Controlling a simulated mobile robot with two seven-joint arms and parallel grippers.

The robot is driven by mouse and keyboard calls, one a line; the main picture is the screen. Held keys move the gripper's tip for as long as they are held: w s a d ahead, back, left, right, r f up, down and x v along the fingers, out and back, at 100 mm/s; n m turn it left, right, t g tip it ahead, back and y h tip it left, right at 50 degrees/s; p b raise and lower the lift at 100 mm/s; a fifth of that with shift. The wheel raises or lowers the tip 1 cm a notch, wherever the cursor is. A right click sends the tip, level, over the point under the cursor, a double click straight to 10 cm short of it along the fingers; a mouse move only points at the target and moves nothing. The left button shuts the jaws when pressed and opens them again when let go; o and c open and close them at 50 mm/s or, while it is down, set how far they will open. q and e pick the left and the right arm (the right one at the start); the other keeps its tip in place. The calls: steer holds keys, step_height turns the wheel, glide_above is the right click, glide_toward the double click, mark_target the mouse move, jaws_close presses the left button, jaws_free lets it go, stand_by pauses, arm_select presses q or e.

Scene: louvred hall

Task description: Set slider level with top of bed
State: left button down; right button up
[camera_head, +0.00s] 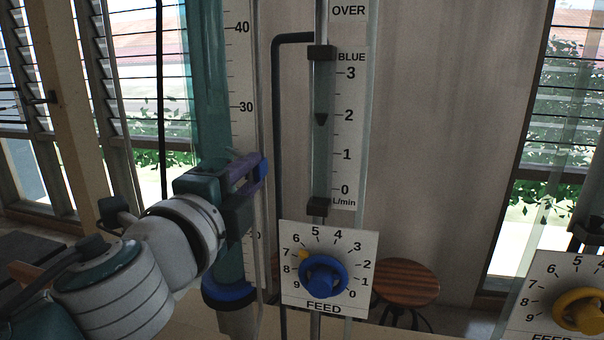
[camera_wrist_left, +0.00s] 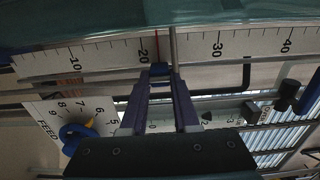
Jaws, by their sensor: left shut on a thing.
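A tall teal glass column (camera_head: 209,80) stands at the left in the head view, with a white numbered scale (camera_head: 240,65) along its right side. In the wrist view the slider (camera_wrist_left: 160,70) sits between my purple fingertips, just past 20 on the scale (camera_wrist_left: 190,47). A thin red line crosses the scale near 20. My arm and gripper hide part of the column; I cannot clearly make out the top of the bed.
A flow meter (camera_head: 322,150) and a blue FEED knob (camera_head: 323,276) stand right of the scale. A yellow knob (camera_head: 580,309) is at the lower right. A round wooden stool (camera_head: 405,281) stands behind. The wall between the panels is clear.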

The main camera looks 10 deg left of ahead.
arm_select(q)
steer(key=c, duration=0.6)
jaws_free()
steer(key=shift+c, duration=0.2)
steer(key=s+b, duration=0.1)
steer(key=s, duration=0.9)
steer(key=shift+a, duration=0.2)
